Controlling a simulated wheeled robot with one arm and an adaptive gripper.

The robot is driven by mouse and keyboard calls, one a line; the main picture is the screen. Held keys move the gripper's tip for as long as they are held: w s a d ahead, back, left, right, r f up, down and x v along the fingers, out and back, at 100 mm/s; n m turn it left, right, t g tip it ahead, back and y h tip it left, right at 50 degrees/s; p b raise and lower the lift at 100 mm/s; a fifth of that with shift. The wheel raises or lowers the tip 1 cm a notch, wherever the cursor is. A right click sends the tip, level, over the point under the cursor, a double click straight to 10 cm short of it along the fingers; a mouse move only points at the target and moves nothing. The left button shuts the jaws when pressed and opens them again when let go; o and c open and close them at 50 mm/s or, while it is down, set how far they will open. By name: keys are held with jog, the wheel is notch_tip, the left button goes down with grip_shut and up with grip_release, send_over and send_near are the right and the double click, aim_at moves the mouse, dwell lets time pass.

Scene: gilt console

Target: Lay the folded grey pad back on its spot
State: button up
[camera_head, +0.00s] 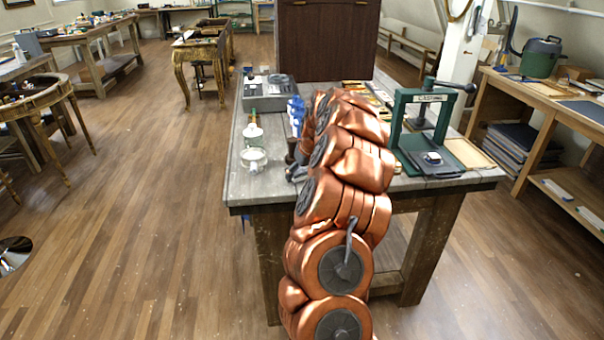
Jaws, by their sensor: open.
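My gripper (292,172) shows only in part, as dark grey pieces at the left side of my copper arm, low over the workbench (237,186). My arm hides most of it, and I see nothing held in it. I cannot make out the folded grey pad for certain. A small pale and dark item (433,158) lies on the base of the green casting press (400,125); it is too small to identify. The pad's spot cannot be told from this view, and my arm covers the middle of the bench.
On the bench, a grey device (268,88) stands at the back left, a glass dish (253,160) at the front left and a blue item (296,112) beside my arm. A tan board (470,154) lies right of the press. A dark brown panel (328,40) rises behind.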

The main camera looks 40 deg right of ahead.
jog(key=b+v, duration=0.2)
jog(key=v, duration=1)
jog(key=shift+r+b, duration=0.15)
jog(key=shift+b, duration=0.2)
jog(key=s+a+r+n+g+y, duration=0.1)
jog(key=s+a+n, duration=0.15)
jog(key=a, duration=1.25)
jog(key=s+a+n+g+y, duration=0.1)
jog(key=s+a, duration=0.3)
jog(key=a, duration=1.1)
jog(key=s+a+f+g, duration=0.1)
jog(key=s+a, duration=0.3)
jog(key=s, duration=0.4)
jog(key=s+a+f+g, duration=0.1)
jog(key=s+a+f, duration=0.3)
jog(key=s, duration=0.5)
jog(key=s+a+f+g, duration=0.2)
jog(key=s+a+f, duration=0.1)
jog(key=s, duration=0.6)
jog(key=shift+s+a+h, duration=0.2)
jog(key=shift+a+h, duration=0.2)
jog(key=shift+a, duration=0.3)
jog(key=shift+m, duration=0.25)
jog(key=shift+c, duration=0.2)
